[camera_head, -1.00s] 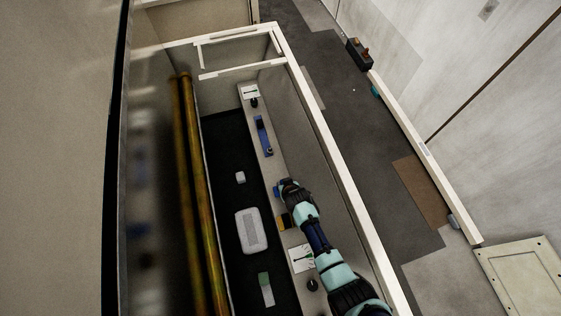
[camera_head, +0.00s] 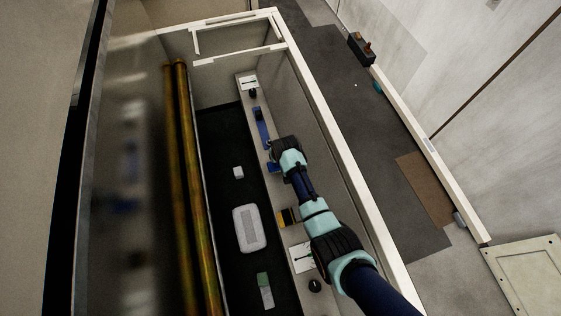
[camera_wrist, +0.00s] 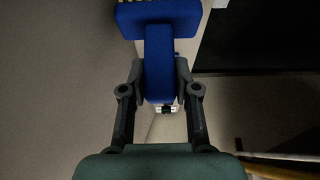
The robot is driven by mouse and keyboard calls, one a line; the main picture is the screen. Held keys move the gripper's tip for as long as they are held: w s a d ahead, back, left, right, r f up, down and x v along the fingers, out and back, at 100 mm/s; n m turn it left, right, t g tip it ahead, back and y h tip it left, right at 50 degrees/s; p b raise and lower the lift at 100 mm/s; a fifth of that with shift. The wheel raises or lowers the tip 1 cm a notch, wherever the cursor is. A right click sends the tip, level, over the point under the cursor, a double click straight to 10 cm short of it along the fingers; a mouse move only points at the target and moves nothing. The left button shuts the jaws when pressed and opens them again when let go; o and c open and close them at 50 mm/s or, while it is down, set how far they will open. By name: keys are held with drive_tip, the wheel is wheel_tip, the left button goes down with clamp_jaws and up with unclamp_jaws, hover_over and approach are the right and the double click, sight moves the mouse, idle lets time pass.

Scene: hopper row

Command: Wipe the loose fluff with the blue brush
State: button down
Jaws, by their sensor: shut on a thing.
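My gripper (camera_head: 279,156) is above the pale ledge along the right side of the hopper. In the wrist view, its two fingers (camera_wrist: 160,82) are shut on the handle of the blue brush (camera_wrist: 158,55). The brush's wide blue head is at the top of that view, with a thin yellowish strip at its far edge. In the head view, a small blue part of the brush (camera_head: 272,167) shows at the left of my gripper. I cannot tell whether the brush touches the ledge. I cannot make out any loose fluff.
A long blue object (camera_head: 261,126) lies farther along the ledge; a yellow-and-black block (camera_head: 289,216) is nearer. A small white block (camera_head: 238,172), a pale rounded box (camera_head: 249,229) and a green-and-white block (camera_head: 265,290) lie on the dark belt. The white frame (camera_head: 337,148) borders the right side.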

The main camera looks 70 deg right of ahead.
drive_tip(key=shift+w+d+r+b, duration=0.1)
drive_tip(key=shift+w+d+b, duration=0.25)
drive_tip(key=shift+d, duration=0.25)
drive_tip(key=shift+r, duration=0.15)
wheel_tip(320, 180, up, 4)
drive_tip(key=p, duration=0.4)
drive_tip(key=shift+r, duration=0.1)
drive_tip(key=shift+a, duration=0.1)
